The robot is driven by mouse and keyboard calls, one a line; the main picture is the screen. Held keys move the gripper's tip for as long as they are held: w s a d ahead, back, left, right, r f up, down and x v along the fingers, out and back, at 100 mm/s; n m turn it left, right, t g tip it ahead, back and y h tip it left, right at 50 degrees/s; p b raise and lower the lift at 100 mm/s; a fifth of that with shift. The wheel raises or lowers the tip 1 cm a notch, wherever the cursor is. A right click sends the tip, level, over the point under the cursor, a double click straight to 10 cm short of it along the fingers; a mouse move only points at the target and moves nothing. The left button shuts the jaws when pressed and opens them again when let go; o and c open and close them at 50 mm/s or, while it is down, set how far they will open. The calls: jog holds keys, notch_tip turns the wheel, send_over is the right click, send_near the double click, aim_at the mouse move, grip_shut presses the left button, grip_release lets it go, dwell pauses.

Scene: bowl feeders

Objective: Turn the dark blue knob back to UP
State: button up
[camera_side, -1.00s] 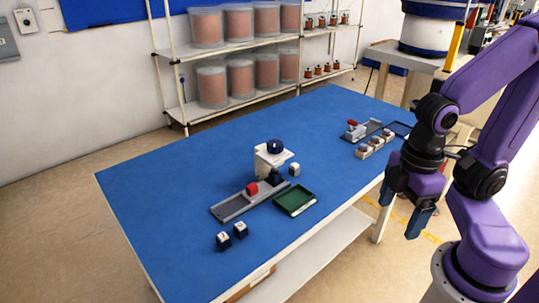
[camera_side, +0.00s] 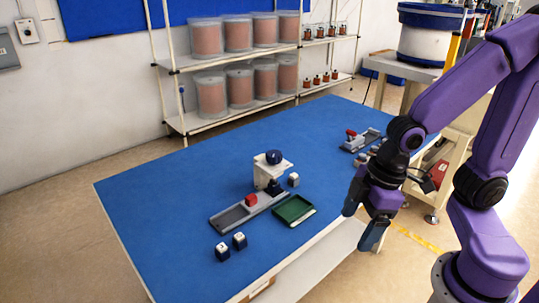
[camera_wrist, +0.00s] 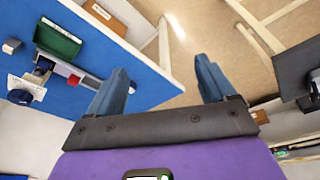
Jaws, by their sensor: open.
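The dark blue knob (camera_side: 273,157) sits on top of a white stand (camera_side: 268,171) near the middle of the blue table. Its marking is too small to read. In the wrist view the knob (camera_wrist: 21,96) shows at the left edge, on the white stand. My gripper (camera_side: 362,232) hangs past the table's front edge, well to the right of the knob and apart from it. In the wrist view its two blue fingers (camera_wrist: 160,88) are spread with nothing between them.
A grey rail with a red block (camera_side: 250,200) lies before the stand. A green tray (camera_side: 293,211) lies right of it. Two dark blocks with white tops (camera_side: 231,246) stand in front. Another fixture with a red part (camera_side: 352,135) is at the far right. The table's left part is clear.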

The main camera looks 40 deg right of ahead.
jog(key=w+a+f+m+t+y, duration=0.2)
jog(key=w+f+t, duration=0.15)
jog(key=w, duration=0.85)
jog(key=m+t, duration=0.7)
jog(key=t, duration=0.5)
send_near(268, 155)
jog(key=x, duration=0.3)
jog(key=d+x, duration=0.1)
jog(key=x, duration=0.3)
jog(key=d+f+x, duration=0.1)
jog(key=x, duration=0.3)
jog(key=shift+w+a+f, duration=0.1)
jog(key=shift+w+f, duration=0.05)
jog(key=shift+w, duration=0.15)
jog(key=shift+c, duration=0.4)
jog(key=c, duration=0.9)
